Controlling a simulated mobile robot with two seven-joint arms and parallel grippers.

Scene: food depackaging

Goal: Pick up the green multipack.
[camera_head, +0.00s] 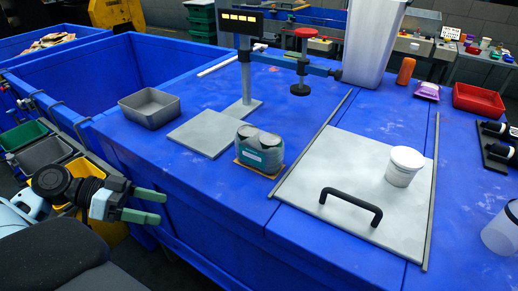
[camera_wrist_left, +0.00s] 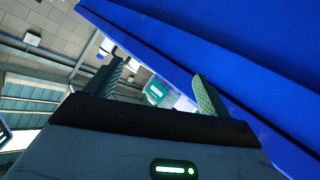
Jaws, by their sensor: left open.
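The green multipack (camera_head: 259,148) stands upright on a small brown board (camera_head: 240,166) near the middle of the blue table. It is a dark green wrapped pack with two round grey tops and a pale label on its front. My left gripper (camera_head: 151,206) is at the lower left, beside the table's front edge and apart from the multipack. Its green fingers are spread with nothing between them. In the left wrist view the two fingers (camera_wrist_left: 160,90) also stand apart. My right gripper does not show in either view.
A grey tray (camera_head: 151,118) and a flat grey plate (camera_head: 187,139) lie left of the multipack. A post with a display (camera_head: 241,22) stands behind it. To the right is a grey panel (camera_head: 325,165) with a black handle (camera_head: 351,204) and a white tub (camera_head: 404,166). The blue table edge lies between gripper and multipack.

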